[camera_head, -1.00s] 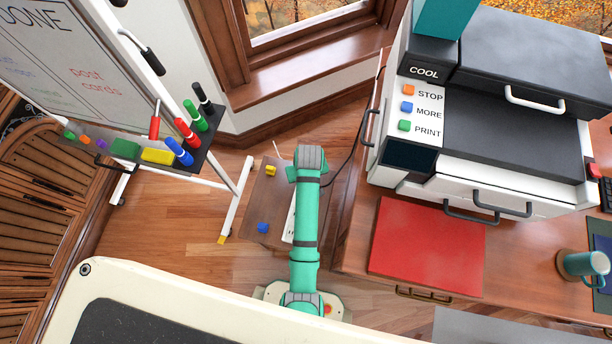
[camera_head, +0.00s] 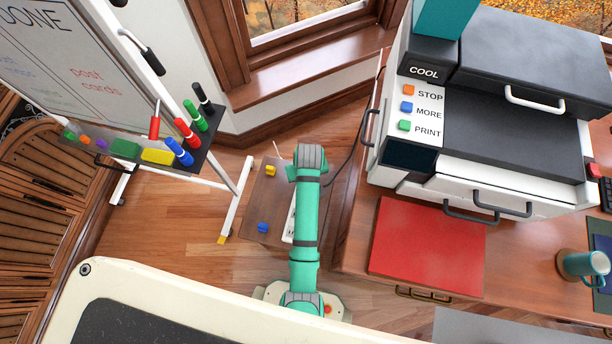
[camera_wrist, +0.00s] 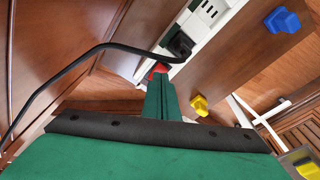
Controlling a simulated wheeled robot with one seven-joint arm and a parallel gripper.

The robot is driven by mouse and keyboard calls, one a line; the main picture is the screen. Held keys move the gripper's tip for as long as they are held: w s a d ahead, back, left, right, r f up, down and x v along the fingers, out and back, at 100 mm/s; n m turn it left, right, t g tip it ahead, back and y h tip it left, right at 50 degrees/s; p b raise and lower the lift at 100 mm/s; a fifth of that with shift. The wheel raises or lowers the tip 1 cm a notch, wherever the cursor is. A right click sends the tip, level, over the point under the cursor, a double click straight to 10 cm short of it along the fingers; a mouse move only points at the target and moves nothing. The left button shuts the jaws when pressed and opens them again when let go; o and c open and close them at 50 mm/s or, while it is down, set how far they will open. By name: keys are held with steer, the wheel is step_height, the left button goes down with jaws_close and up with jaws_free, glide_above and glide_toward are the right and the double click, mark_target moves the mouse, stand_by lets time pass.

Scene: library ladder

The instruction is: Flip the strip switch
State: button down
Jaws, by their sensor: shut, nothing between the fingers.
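The white power strip (camera_wrist: 207,30) runs diagonally across a wooden face in the wrist view, with a black plug (camera_wrist: 180,45) in one outlet. A red piece (camera_wrist: 158,69), which looks like the strip's switch, shows at the strip's near end. My gripper (camera_wrist: 160,82) is shut and empty, its green fingertips right at the red piece. I cannot tell whether they touch it, or which way the switch is tipped. In the head view only a sliver of the strip (camera_head: 289,226) shows beside my arm, which hides the switch and gripper.
A black cord (camera_wrist: 95,55) runs from the plug past my gripper. A blue piece (camera_wrist: 282,20) and a yellow piece (camera_wrist: 200,105) are on the wooden stand (camera_head: 263,200). The desk (camera_head: 350,240) with its printer is to the right, the whiteboard frame (camera_head: 236,200) to the left.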

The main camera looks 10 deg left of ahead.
steer(key=shift+r, duration=2.85)
steer(key=s+f+t, duration=0.1)
steer(key=s+d+f+m+t, duration=0.1)
steer(key=s, duration=0.1)
steer(key=s+d+f, duration=0.1)
steer(key=s, duration=0.1)
steer(key=shift+s+d+f+t, duration=0.1)
steer(key=shift+d+f+t, duration=0.05)
steer(key=shift+f+t, duration=0.25)
steer(key=s+d+r+m+t, duration=0.2)
steer(key=s+d+r+t, duration=0.15)
steer(key=s, duration=0.35)
steer(key=s+d+r+m+t, duration=0.1)
steer(key=s+d+r+t, duration=0.1)
steer(key=s+r, duration=0.4)
steer(key=s+d+r+m+t, duration=0.2)
steer(key=s+r+t, duration=0.3)
steer(key=r, duration=1)
steer(key=s, duration=0.2)
steer(key=shift+s+r+h, duration=0.2)
steer(key=shift+s+h, duration=0.1)
steer(key=shift+h, duration=0.1)
steer(key=shift+d+t, duration=0.15)
steer(key=shift+t, duration=0.1)
